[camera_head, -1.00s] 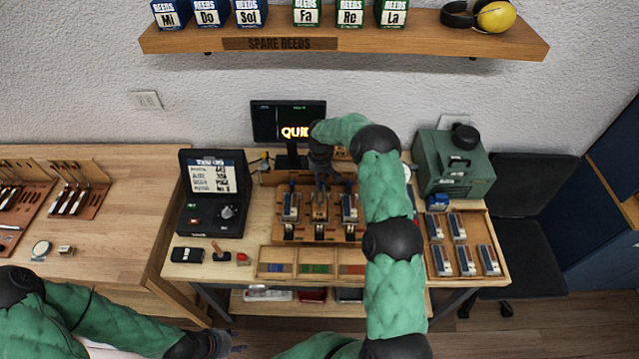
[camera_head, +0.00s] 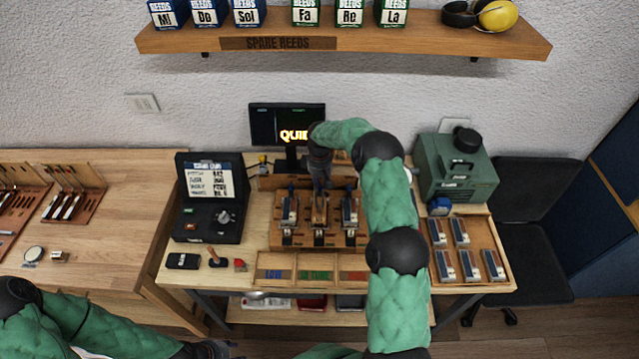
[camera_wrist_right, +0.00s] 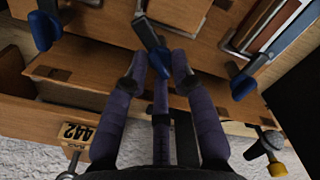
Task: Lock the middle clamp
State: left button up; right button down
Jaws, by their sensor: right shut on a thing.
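The middle clamp (camera_head: 319,212) stands in the wooden clamp rack on the workbench, between a left clamp (camera_head: 289,210) and a right clamp (camera_head: 349,210). In the right wrist view the middle clamp's blue lever (camera_wrist_right: 155,58) lies between my right fingertips. My right gripper (camera_head: 320,182) reaches down from behind and is shut on this lever; it also shows in the right wrist view (camera_wrist_right: 160,65). The fingers partly hide the lever's end. My left gripper (camera_head: 217,350) is low at the bottom edge, away from the bench, its fingers too unclear to read.
A monitor (camera_head: 290,125) stands behind the rack. A black case (camera_head: 212,200) is at its left, a green box (camera_head: 456,167) at its right. A tray (camera_head: 473,282) of several reed blocks lies on the right. Divided bins (camera_head: 310,282) line the front.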

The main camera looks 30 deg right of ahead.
jog(key=shift+s+a+f, duration=0.1)
jog(key=shift+s+f, duration=0.25)
jog(key=shift+s, duration=0.05)
jog(key=c, duration=1.1)
grip_release()
jog(key=shift+r, duration=0.2)
jog(key=shift+w+r, duration=0.2)
jog(key=shift+r, duration=0.2)
notch_tip(320, 180, up, 11)
jog(key=shift+s, duration=0.15)
jog(key=shift+r, duration=0.1)
